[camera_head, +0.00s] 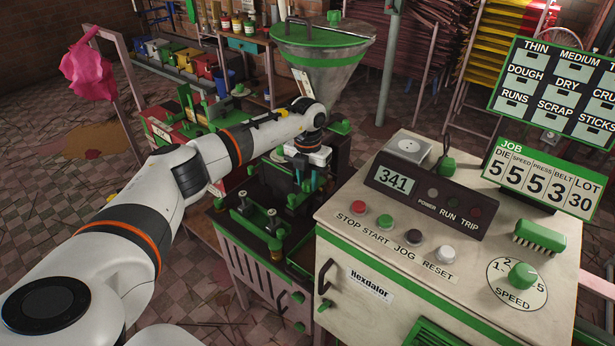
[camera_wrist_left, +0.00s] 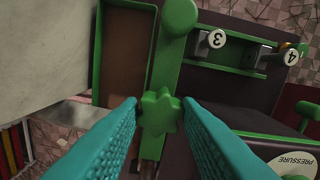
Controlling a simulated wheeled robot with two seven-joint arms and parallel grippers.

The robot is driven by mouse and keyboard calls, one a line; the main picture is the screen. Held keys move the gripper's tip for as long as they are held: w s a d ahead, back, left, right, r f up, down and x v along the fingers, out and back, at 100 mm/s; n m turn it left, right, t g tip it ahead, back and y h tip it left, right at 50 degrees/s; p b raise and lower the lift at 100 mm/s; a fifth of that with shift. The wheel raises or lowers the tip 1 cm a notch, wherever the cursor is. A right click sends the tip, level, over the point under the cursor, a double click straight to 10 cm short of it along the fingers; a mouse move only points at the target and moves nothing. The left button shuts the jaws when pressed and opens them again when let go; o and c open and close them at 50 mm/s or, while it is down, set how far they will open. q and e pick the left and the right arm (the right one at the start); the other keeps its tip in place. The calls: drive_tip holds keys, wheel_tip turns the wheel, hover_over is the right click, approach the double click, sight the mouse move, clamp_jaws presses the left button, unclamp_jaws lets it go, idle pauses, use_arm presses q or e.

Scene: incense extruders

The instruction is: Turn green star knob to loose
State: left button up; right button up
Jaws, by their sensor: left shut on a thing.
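The green star knob (camera_wrist_left: 160,113) shows in the left wrist view, between the tips of my two teal fingers. My left gripper (camera_wrist_left: 161,104) is shut on it, with one fingertip on each side. In the head view my left arm comes in from the left, and my left gripper (camera_head: 299,192) points down over the dark extruder bed. It hides the star knob there. A green bar with a rounded end (camera_wrist_left: 178,18) lies just beyond the knob in the wrist view. My right gripper is not in view.
The control console (camera_head: 345,210) stands close on the right. A green-rimmed hopper (camera_head: 322,60) rises behind the gripper.

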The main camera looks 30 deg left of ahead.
sight(307, 182)
use_arm(q)
drive_tip(key=shift+r+n, duration=0.1)
drive_tip(key=shift+n, duration=0.5)
drive_tip(key=o, duration=1)
wheel_tip(307, 182, up, 12)
drive_tip(key=shift+f+b, duration=0.1)
drive_tip(key=shift+b, duration=1.05)
